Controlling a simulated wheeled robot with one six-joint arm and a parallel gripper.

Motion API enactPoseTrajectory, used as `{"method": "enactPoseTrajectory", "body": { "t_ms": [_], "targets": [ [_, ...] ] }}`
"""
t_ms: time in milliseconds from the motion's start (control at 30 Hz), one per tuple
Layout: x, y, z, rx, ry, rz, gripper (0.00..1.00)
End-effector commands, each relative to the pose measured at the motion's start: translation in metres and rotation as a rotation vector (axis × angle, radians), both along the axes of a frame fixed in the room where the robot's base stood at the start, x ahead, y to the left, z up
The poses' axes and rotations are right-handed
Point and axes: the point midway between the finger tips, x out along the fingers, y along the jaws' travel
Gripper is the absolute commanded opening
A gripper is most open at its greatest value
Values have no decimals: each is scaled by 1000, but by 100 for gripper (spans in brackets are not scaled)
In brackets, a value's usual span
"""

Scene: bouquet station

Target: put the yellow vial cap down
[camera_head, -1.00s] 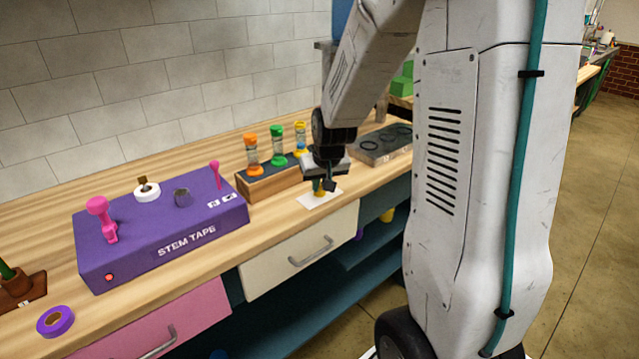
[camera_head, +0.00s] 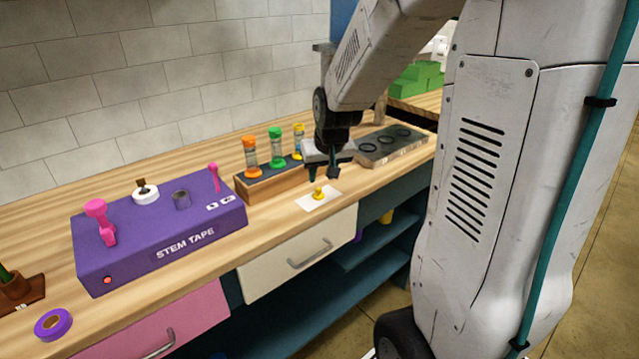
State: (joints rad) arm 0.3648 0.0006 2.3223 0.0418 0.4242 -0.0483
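The yellow vial cap (camera_head: 318,194) rests on a white card (camera_head: 309,203) near the front edge of the wooden bench. My gripper (camera_head: 323,176) is above and slightly behind the cap, apart from it. Its fingers are spread with nothing between them.
A wooden vial rack (camera_head: 268,184) behind the card holds an orange-topped vial (camera_head: 250,150), a green-topped vial (camera_head: 276,147) and a yellow-topped vial (camera_head: 298,141). A grey tray with round recesses (camera_head: 390,147) lies right. The purple stem tape box (camera_head: 160,225) stands left.

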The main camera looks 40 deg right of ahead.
Motion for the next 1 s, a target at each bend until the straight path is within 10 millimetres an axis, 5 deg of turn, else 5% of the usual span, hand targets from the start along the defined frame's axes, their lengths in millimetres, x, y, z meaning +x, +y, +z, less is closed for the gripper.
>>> {"method": "enactPoseTrajectory", "body": {
  "t_ms": [200, 400, 567, 800, 1000],
  "targets": [
    [-15, 5, 40, -2, -4, 1, 33],
    [-23, 9, 58, 0, 0, 2, 33],
    [-47, 38, 74, 8, 26, 50, 33],
    [-146, 119, 101, 32, 148, 210, 33],
    [-220, 152, 104, 34, 239, 312, 33]
  ]
}}
